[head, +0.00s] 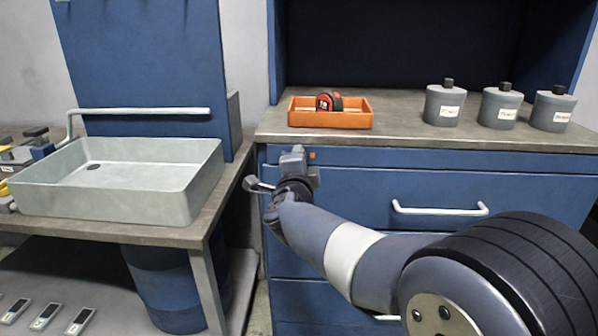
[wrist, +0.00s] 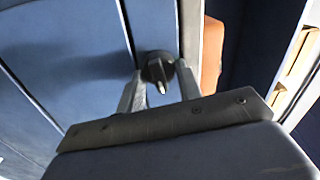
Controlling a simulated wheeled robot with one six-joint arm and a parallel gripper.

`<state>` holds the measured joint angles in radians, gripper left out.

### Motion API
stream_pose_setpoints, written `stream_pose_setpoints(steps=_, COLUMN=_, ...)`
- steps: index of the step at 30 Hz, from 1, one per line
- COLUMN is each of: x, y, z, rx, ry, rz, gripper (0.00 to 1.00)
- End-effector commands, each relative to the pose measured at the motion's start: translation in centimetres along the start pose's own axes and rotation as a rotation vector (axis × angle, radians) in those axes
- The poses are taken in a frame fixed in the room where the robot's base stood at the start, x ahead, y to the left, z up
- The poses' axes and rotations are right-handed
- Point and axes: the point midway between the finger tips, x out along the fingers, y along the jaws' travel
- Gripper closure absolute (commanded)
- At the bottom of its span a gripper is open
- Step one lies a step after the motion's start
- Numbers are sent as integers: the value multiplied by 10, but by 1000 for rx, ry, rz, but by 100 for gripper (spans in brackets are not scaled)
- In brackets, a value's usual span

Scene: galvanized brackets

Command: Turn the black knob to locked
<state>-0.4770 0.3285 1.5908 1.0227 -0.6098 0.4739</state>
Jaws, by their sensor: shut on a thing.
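The black knob (wrist: 157,69) is on a blue panel in the wrist view, with a small pale mark on its near side. The two grey fingers of my gripper (wrist: 160,85) stand on either side of the knob and are shut on it. In the head view my gripper (head: 297,160) is at the upper left of the blue drawer cabinet front, just below the worktop edge. It hides the knob there. I cannot read any locked marking or tell which setting the knob is at.
An orange tray (head: 330,119) with a red and black tape measure (head: 329,101) stands on the worktop above. Three grey lidded canisters (head: 444,106) stand to its right. A white drawer handle (head: 440,211) sticks out to the right of my gripper. A pale sink (head: 130,190) is at left.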

Motion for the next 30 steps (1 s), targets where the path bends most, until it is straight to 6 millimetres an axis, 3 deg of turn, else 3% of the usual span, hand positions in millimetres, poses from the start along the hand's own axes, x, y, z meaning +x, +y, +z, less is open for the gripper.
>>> stream_pose_setpoints(steps=12, x=0, y=3, z=0, rx=165, ry=0, rz=3, gripper=89)
stream_pose_setpoints(steps=27, x=0, y=2, z=0, rx=183, ry=1, rz=4, gripper=89)
stream_pose_setpoints(steps=28, x=0, y=2, z=0, rx=183, ry=1, rz=4, gripper=66)
stream_pose_setpoints(steps=30, x=0, y=2, z=0, rx=182, ry=1, rz=3, gripper=60)
